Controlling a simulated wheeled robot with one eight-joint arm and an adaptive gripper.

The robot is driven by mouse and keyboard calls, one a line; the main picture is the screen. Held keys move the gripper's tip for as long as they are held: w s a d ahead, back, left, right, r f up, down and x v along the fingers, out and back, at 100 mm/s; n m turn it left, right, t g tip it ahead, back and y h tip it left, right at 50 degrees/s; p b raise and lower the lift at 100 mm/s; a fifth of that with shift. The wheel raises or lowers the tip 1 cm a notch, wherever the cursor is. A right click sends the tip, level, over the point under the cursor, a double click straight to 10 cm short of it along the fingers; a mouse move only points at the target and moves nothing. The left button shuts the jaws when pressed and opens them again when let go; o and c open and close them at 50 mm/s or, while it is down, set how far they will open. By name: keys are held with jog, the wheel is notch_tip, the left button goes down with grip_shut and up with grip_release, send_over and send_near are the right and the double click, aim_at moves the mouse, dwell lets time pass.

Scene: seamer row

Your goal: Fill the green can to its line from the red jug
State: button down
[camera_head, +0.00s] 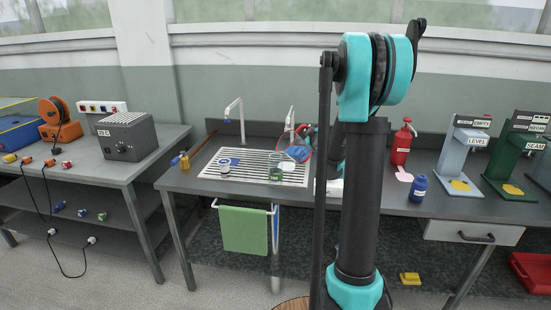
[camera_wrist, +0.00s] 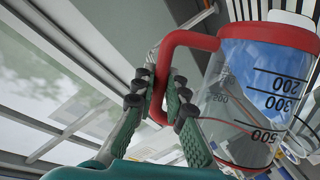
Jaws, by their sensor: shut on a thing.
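My gripper (camera_wrist: 160,100) is shut on the red handle of the clear jug (camera_wrist: 255,90). The jug has a red band at one end and black marks reading 200, 300 and 500. Blue shows inside it, mostly toward the red end. In the head view the jug (camera_head: 298,153) is over the right part of the slatted drain, partly behind my arm. A small green can (camera_head: 276,175) appears on the drain just below the jug. Its fill line and contents are too small to make out. I cannot tell whether anything is flowing from the jug.
A small dark-sided can (camera_head: 224,169) stands on the drain (camera_head: 250,158). A white tap (camera_head: 241,115) rises behind the drain.

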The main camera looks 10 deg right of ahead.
jog(key=shift+s+a+r+n+t+p, duration=0.1)
jog(key=shift+a+r+n+t+p, duration=0.05)
jog(key=shift+a+r+n+p, duration=0.4)
jog(key=shift+s+a+r+n+t+p, duration=0.15)
jog(key=shift+a+r+n+p, duration=0.15)
jog(key=shift+r, duration=0.3)
dwell(3.4)
